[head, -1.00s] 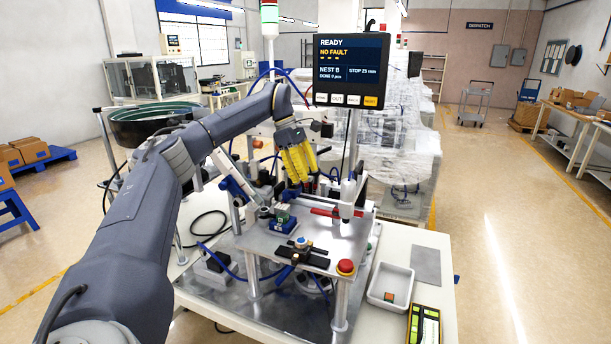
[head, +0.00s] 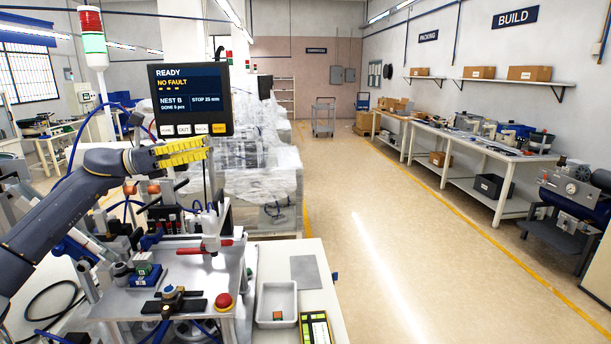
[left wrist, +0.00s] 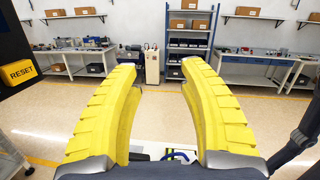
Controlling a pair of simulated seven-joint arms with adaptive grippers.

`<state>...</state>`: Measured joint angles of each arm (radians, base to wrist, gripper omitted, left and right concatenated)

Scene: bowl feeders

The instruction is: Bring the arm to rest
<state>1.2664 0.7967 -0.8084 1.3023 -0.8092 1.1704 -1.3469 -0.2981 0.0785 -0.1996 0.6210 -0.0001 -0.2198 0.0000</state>
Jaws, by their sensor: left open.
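My left arm comes in from the left in the head view. Its gripper (head: 181,152) has yellow ribbed fingers and is raised above the metal fixture plate, just below the display screen (head: 190,98). The fingers point to the right. In the left wrist view the two yellow fingers (left wrist: 155,80) are spread apart with nothing between them, so the gripper is open and empty. The screen reads READY and NO FAULT. My right gripper is in neither view.
The fixture plate (head: 128,303) carries a small blue and green block (head: 146,274), a red-handled clamp (head: 205,248) and a red button (head: 223,300). Wrapped machinery (head: 250,160) stands behind. The floor to the right is open.

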